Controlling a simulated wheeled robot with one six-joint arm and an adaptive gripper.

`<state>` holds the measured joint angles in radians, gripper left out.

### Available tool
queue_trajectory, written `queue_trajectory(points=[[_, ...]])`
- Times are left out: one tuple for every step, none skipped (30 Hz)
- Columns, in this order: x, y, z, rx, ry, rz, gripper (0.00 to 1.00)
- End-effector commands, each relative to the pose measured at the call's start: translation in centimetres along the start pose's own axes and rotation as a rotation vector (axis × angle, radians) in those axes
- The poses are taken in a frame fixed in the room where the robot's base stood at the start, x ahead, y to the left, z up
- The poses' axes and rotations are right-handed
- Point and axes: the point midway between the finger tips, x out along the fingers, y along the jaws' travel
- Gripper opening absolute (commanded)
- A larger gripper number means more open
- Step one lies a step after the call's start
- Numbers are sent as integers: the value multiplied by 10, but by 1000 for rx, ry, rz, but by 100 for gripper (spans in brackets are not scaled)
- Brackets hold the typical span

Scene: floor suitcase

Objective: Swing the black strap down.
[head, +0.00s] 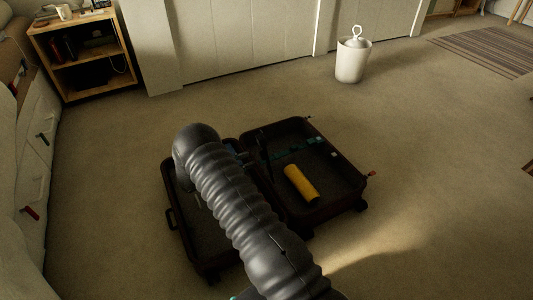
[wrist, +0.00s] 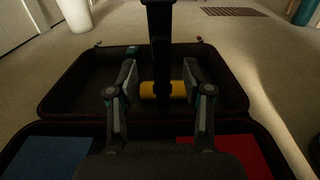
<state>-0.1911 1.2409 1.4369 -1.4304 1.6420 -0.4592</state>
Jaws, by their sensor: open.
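The black strap (wrist: 160,35) stands upright in the middle of the wrist view, its top running out of the frame. My gripper (wrist: 159,70) is open, with one finger on each side of the strap in the picture and a gap to it on both sides. I cannot tell whether the strap is between the fingers or beyond them. The open suitcase (head: 175,237) lies on the floor, both halves spread. In the head view my arm covers part of its left half and hides the gripper.
A yellow cylinder (head: 301,183) lies in the suitcase's right half. A blue item (wrist: 45,158) and a red item (wrist: 222,158) lie in the nearer half. A white bin (head: 352,62) and a wooden shelf (head: 85,50) stand farther back. The carpet around the suitcase is clear.

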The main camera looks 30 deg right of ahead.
Motion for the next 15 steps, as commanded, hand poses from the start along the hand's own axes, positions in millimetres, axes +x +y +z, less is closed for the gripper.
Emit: queue_trajectory(points=[[11, -1, 0, -1, 0, -4, 50], [17, 0, 0, -1, 1, -3, 50], [24, -1, 0, 0, 1, -3, 50], [29, -1, 0, 0, 1, -4, 50], [34, 0, 0, 0, 1, -3, 50], [40, 0, 0, 0, 0, -2, 50], [44, -1, 0, 0, 1, -3, 50], [48, -1, 0, 0, 1, -3, 50], [53, 0, 0, 0, 1, -1, 50], [56, 0, 0, 0, 1, 0, 50], [59, 0, 0, 0, 1, 0, 50], [62, 0, 0, 0, 2, -1, 50], [64, 0, 0, 0, 2, -1, 50], [66, 0, 0, 0, 2, 0, 50], [68, 0, 0, 0, 1, 0, 50]])
